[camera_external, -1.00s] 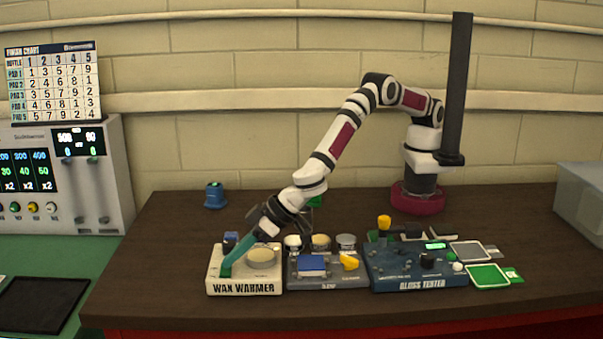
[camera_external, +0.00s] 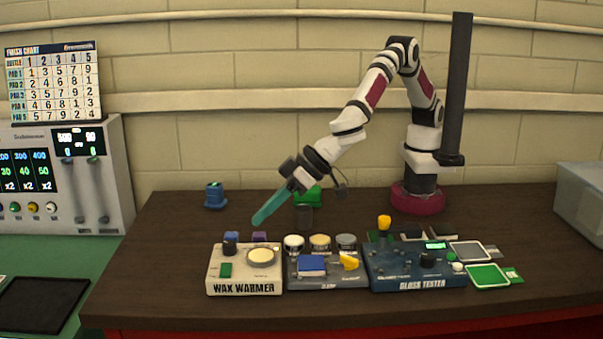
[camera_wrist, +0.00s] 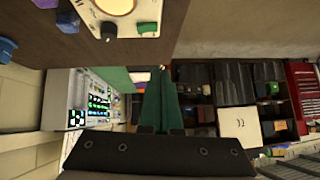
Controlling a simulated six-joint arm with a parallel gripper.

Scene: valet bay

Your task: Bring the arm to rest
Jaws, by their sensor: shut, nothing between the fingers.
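My gripper (camera_external: 257,219) has long teal fingers and is shut with nothing between them. In the external view it hangs in the air, tilted down to the left, above and behind the wax warmer (camera_external: 244,288). The fingers also show pressed together in the wrist view (camera_wrist: 160,98). The wax warmer is a cream box with a round pale pad, a dark knob and a green switch. Its corner shows at the top of the wrist view (camera_wrist: 147,12). My gripper is clear of it.
A middle unit (camera_external: 328,282) with a blue block and the gloss tester (camera_external: 418,284) stand right of the warmer. A blue item (camera_external: 215,196) stands at back left, and a green item (camera_external: 307,194) behind my gripper. A grey bin (camera_external: 580,215) is far right. The left tabletop is clear.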

